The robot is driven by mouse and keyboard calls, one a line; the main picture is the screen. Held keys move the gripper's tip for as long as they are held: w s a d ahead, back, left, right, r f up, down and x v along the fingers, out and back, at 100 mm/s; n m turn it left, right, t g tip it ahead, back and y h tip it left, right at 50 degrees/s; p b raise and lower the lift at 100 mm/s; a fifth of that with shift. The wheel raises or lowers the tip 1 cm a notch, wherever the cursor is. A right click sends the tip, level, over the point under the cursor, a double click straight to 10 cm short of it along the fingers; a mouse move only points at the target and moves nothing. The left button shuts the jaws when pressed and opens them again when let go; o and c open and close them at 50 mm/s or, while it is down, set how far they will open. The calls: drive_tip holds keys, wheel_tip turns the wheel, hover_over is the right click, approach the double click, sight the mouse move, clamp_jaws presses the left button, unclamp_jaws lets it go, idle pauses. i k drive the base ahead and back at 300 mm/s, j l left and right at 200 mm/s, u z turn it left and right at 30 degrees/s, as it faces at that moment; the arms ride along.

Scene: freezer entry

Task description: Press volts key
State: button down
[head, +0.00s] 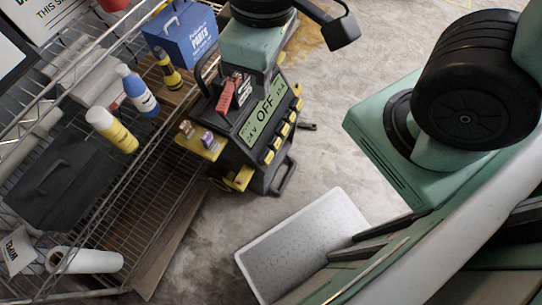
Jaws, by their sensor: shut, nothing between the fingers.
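A dark instrument with yellow trim stands left of the upper middle in the head view. Its green display (265,115) reads OFF, with 24V and a current value beside it. Several yellow keys (277,142) run in a row along the edge by the display. Small labels on the keys are too small to read, so I cannot tell which is the volts key. My arm's end, with my gripper (262,62), is at the top centre, close above and behind the instrument. The gripper is shut and empty. Its fingertips are not clearly visible, and I cannot tell whether they touch anything.
A wire rack (150,165) on the left holds bottles, a blue parts box (181,35), a dark case (62,182) and a white roll (85,261). A red clip (228,95) is by the instrument's handle. A white panel (300,235) lies on the open floor.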

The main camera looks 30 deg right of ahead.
sight(270, 155)
drive_tip(key=z, duration=1.85)
drive_tip(key=k, duration=0.95)
